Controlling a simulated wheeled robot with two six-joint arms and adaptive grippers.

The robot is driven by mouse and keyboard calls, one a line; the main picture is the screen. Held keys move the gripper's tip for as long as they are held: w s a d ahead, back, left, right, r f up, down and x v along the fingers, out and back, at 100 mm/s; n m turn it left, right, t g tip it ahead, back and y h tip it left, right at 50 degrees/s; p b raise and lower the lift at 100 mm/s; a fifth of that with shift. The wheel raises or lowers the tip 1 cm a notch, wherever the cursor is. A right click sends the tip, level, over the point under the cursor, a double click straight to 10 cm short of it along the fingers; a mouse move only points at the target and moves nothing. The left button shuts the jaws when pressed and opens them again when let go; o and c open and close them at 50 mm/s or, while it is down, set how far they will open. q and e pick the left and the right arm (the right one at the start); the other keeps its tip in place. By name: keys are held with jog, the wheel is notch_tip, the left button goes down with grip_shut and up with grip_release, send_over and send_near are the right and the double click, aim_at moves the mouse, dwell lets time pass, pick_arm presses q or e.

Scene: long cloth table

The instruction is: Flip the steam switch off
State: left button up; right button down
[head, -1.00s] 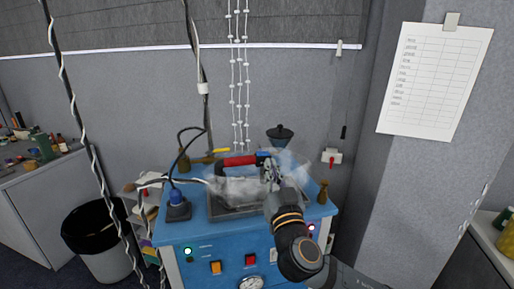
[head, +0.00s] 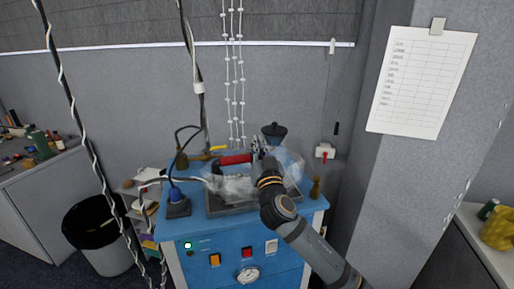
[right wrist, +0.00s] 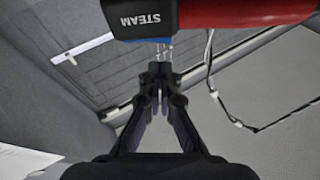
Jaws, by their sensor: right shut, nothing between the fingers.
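The steam iron's red handle (head: 236,159) is in the middle of the head view, above a metal tray (head: 222,209) on a blue machine, with pale steam around it. In the right wrist view a black block (right wrist: 140,18) marked STEAM, upside down, joins the red handle (right wrist: 245,12). A small blue part (right wrist: 163,40) shows under the block; its switch position cannot be read. My right gripper (head: 260,147) is at the handle's right end. In the wrist view its fingertips (right wrist: 160,70) are shut and empty, just below the blue part. My left gripper is out of view.
Bead chains (head: 232,80) hang behind the handle.

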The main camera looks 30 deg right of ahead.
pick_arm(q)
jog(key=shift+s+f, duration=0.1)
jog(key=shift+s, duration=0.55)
pick_arm(e)
jog(key=f, duration=0.3)
jog(key=shift+a, duration=0.2)
jog(key=shift+s+f+n+y+b, duration=0.1)
jog(key=shift+f+n+y+b, duration=0.3)
jog(key=shift+f+n+b, duration=0.65)
notch_tip(320, 180, up, 5)
jog(key=p, duration=0.3)
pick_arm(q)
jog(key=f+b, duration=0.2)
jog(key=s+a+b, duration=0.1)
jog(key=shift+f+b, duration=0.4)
pick_arm(e)
jog(key=v, duration=1)
jog(key=shift+a+r+t, duration=0.2)
jog(key=shift+t, duration=0.1)
